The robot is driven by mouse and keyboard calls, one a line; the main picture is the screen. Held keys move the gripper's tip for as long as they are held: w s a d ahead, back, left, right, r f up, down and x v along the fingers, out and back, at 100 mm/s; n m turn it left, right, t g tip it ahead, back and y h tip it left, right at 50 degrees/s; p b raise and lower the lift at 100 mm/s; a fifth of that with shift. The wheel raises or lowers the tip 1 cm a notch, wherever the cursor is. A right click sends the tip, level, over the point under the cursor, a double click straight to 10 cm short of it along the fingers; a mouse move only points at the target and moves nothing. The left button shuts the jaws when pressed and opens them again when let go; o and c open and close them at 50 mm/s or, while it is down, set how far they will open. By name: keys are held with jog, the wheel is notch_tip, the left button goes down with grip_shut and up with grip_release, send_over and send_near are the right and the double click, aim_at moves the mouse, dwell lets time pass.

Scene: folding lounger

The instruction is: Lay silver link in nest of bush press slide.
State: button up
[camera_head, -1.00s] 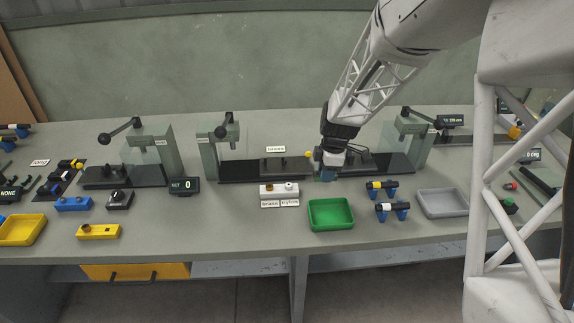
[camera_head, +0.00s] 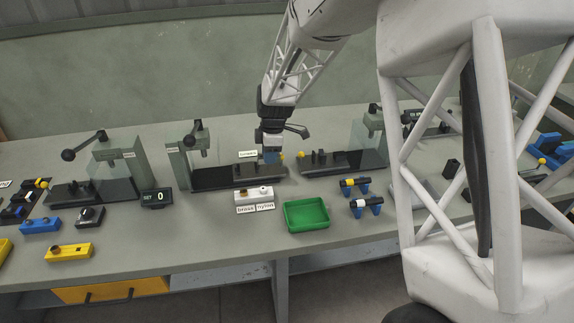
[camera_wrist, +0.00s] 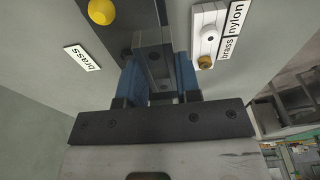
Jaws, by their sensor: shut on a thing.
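My gripper (camera_head: 270,157) points down over the right part of the base of the middle press (camera_head: 196,148), at its dark slide (camera_head: 246,171). A yellow knob (camera_head: 281,155) at the slide's end shows just right of the fingers. In the wrist view the blue fingers (camera_wrist: 158,78) are shut on a grey bar, the silver link (camera_wrist: 153,60), lying lengthwise between them. The dark slide and yellow knob (camera_wrist: 102,12) lie beyond it. The nest is hidden by the gripper and link. I cannot tell whether the link touches the slide.
A white block (camera_head: 253,194) with a brass and a white bush stands in front, with brass and nylon labels. A green tray (camera_head: 306,229) is at front right, beside blue stands with yellow and white-banded rods (camera_head: 354,186). Other presses stand left and right (camera_head: 368,145).

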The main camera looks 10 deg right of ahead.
notch_tip(320, 180, up, 2)
send_over(247, 170)
jog(key=shift+d+r, duration=0.1)
jog(key=shift+d, duration=0.05)
dwell(0.4)
jog(key=shift+f, duration=2.9)
jog(key=shift+f, duration=1.1)
dwell(0.4)
dwell(0.8)
jog(key=o, duration=1.1)
jog(key=shift+r, duration=0.15)
